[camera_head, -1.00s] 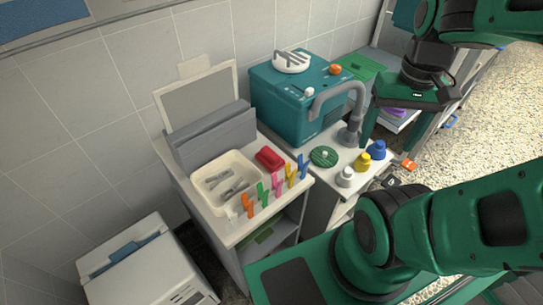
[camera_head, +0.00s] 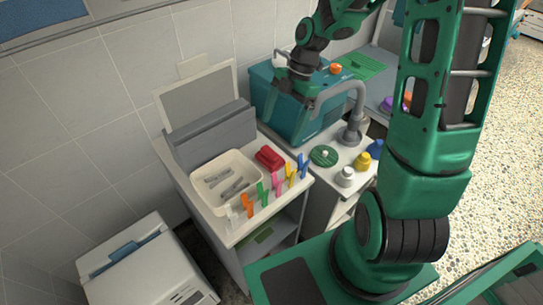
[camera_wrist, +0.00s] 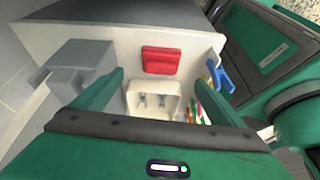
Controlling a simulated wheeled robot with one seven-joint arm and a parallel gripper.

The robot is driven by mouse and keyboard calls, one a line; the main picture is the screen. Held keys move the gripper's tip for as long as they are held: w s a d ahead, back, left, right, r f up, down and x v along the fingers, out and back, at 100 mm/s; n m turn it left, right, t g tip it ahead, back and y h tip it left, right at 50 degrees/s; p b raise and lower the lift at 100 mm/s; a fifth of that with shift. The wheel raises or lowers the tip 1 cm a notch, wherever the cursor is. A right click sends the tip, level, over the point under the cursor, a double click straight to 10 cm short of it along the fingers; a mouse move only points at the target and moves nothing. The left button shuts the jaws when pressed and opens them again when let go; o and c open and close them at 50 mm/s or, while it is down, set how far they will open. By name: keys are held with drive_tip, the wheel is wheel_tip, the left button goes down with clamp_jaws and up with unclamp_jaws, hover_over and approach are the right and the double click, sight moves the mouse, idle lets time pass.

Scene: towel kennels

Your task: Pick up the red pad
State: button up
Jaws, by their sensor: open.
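The red pad (camera_head: 269,157) lies on the white counter, just behind and right of the cream tray and left of the teal machine. In the wrist view the red pad (camera_wrist: 161,60) lies ahead of my gripper, above the tray and between the two finger directions. My gripper (camera_wrist: 163,95) is open and empty, with its green fingers spread left and right. In the head view my gripper (camera_head: 283,92) is up in front of the teal machine, above and apart from the pad.
The cream tray (camera_head: 196,172) holds grey tools. Several coloured clips (camera_head: 277,181) stand along the counter's front edge. The teal machine (camera_head: 262,93), a grey faucet (camera_head: 355,95) and coloured bottles (camera_head: 363,161) are to the right. A grey block (camera_head: 213,138) stands behind the tray.

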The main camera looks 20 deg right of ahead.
sight(271, 150)
drive_tip(key=shift+n, duration=0.3)
drive_tip(key=x, duration=1.1)
drive_tip(key=shift+a+f, duration=0.1)
drive_tip(key=shift+a, duration=0.1)
drive_tip(key=c, duration=1.2)
